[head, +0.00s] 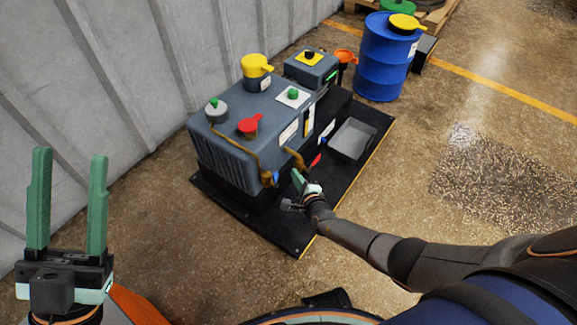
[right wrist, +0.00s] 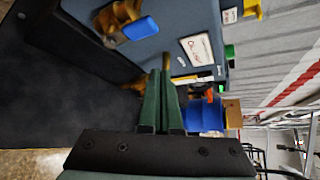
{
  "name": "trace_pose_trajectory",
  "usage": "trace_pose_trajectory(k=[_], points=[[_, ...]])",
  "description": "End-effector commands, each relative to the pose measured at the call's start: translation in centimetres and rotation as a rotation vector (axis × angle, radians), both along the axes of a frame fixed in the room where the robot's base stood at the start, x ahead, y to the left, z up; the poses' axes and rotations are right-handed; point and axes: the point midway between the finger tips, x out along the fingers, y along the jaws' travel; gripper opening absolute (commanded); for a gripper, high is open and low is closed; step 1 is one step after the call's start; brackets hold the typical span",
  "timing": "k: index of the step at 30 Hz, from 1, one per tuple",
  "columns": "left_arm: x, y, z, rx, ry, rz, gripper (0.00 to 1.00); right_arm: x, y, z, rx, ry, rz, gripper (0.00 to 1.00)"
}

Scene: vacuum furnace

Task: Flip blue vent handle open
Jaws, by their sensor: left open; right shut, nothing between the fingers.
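The blue vent handle (head: 275,178) is on a brass pipe fitting low on the near side of the grey-blue furnace unit (head: 225,155). In the right wrist view the blue handle (right wrist: 140,28) shows at the top, on its brass fitting (right wrist: 112,14). My right gripper (head: 298,178) is shut and empty, just right of the handle and apart from it. In the right wrist view its green fingers (right wrist: 160,72) are together, below the handle in the picture. My left gripper (head: 70,155) is open and empty at the far left, away from the unit.
A red handle (head: 316,160) is close beyond my right gripper. A grey tray (head: 352,139) sits on the black base mat (head: 290,235). A blue drum (head: 386,60) stands at the back. A grey wall (head: 100,90) is at left. The floor at right is clear.

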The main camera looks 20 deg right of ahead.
Motion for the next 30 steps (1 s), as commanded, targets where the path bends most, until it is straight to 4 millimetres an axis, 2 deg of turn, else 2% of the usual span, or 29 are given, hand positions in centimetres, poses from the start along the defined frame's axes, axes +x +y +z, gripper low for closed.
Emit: trace_pose_trajectory(k=[1,3,9,15,30], points=[[-0.2,0.0,1.5,0.006,-0.015,0.004,0.50,-1.3,0.1,0.6,-0.001,0.003,0.001,0.00],[-0.4,0.1,2.2,0.013,-0.030,0.010,0.50,-2.6,0.2,0.4,-0.001,0.003,0.001,0.00],[-0.3,0.4,3.1,0.007,-0.040,0.035,0.50,-5.1,0.4,0.2,-0.001,0.000,0.000,0.00],[-0.2,0.6,3.0,0.014,-0.038,0.044,0.50,-5.6,0.5,0.1,-0.001,-0.002,0.000,0.00],[-0.2,0.4,2.6,0.012,-0.024,0.036,0.50,-5.6,0.5,0.1,-0.001,-0.002,0.000,0.00]])
